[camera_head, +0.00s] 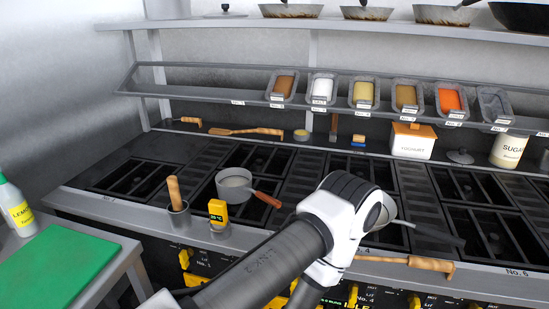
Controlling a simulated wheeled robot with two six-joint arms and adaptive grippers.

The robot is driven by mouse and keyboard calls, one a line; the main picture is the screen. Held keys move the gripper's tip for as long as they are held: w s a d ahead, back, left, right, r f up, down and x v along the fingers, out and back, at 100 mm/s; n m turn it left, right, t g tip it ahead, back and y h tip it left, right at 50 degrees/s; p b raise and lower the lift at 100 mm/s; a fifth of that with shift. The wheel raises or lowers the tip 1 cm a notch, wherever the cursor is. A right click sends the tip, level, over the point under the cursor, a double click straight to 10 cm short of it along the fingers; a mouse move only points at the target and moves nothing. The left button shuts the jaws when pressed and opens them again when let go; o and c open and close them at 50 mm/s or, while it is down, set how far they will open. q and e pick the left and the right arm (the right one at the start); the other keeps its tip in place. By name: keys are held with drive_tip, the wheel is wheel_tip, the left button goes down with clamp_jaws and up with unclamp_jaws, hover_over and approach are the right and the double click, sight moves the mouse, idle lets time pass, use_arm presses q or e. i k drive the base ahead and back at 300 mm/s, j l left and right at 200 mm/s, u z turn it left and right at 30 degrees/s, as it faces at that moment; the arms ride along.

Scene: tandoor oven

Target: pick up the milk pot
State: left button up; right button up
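The milk pot (233,182) looks to be the small grey pot with white liquid inside and a reddish-brown handle (267,199) pointing to the lower right. It stands upright on the stove grates, left of the middle. An arm of mine, coming in from the lower left, crosses in front of the stove, with its white joint to the right of the pot and apart from its handle. Its gripper cannot be made out; a dark bar by the joint is unclear. The other gripper is not in view. Nothing is seen holding the pot.
A cup (179,216) with a wooden-handled tool and a yellow thermometer (218,212) stand in front of the pot. A green board (55,265) and lemon bottle (14,206) are at left. Yoghurt box (412,141) and spice trays (361,93) are behind. Left grates (130,178) are clear.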

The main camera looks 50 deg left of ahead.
sight(234, 184)
drive_tip(key=u, duration=1.8)
